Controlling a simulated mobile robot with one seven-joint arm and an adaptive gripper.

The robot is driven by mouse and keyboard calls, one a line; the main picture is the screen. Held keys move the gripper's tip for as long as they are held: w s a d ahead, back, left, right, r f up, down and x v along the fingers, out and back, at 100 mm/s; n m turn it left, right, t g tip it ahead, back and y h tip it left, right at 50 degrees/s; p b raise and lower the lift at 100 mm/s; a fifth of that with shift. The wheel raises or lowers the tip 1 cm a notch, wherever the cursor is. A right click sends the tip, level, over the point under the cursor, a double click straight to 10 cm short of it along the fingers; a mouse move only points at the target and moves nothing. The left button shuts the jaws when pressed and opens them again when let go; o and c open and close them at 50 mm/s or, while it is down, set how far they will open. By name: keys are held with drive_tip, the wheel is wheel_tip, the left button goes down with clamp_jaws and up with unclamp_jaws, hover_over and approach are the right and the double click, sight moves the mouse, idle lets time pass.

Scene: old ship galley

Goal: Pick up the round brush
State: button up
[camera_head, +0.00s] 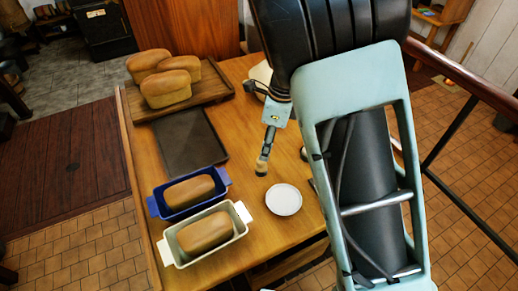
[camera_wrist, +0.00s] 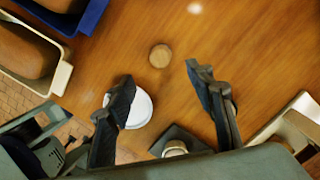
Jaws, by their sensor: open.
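A small round brown thing, which looks like the round brush (camera_wrist: 159,56), stands on the wooden table in the wrist view, seen from above. In the head view the brush (camera_head: 261,169) shows just below my gripper (camera_head: 265,150). My gripper's two dark fingers (camera_wrist: 158,80) are spread apart with nothing between them. In the wrist view the brush lies a little beyond the fingertips, between their lines. I cannot tell the height left between the fingertips and the brush.
A white saucer (camera_head: 284,200) lies close to the brush, partly behind a finger in the wrist view. A blue loaf pan (camera_head: 154,207) and a cream loaf pan (camera_head: 168,250) hold bread at the left. A dark tray (camera_head: 190,142) and a bread board (camera_head: 211,96) lie farther back.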

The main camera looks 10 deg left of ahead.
sight(261, 165)
drive_tip(key=f, duration=0.3)
drive_tip(key=a+f, duration=0.1)
drive_tip(key=f, duration=0.6)
drive_tip(key=shift+a+f, duration=0.4)
drive_tip(key=c, duration=1.2)
